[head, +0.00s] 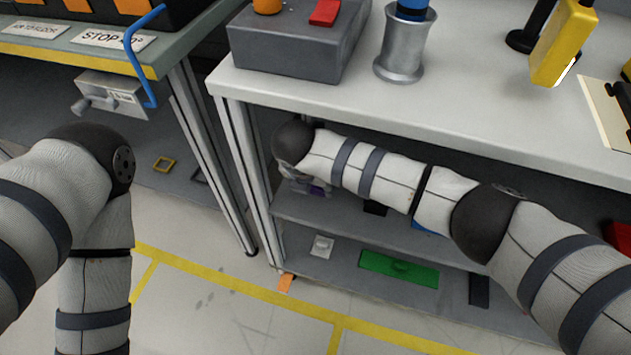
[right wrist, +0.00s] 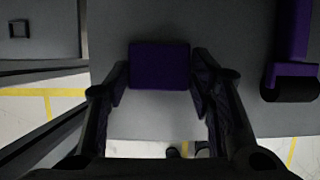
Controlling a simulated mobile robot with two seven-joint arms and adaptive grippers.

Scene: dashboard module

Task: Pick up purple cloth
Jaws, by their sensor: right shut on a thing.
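The purple cloth (right wrist: 160,65) is a small dark purple block-like shape in the right wrist view. It sits between the two fingers of my right gripper (right wrist: 159,80), which is shut on it. In the head view my right arm reaches into the shelf under the white bench. There a bit of purple (head: 318,189) shows by my right gripper, mostly hidden by the arm. My left arm hangs at the left of the head view, and its gripper is out of view.
Another purple thing (right wrist: 292,40) with a dark end lies at the right of the right wrist view. The white bench top (head: 470,110) is above my right arm. A green piece (head: 400,268) and a small white item (head: 322,246) lie on the lower shelf.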

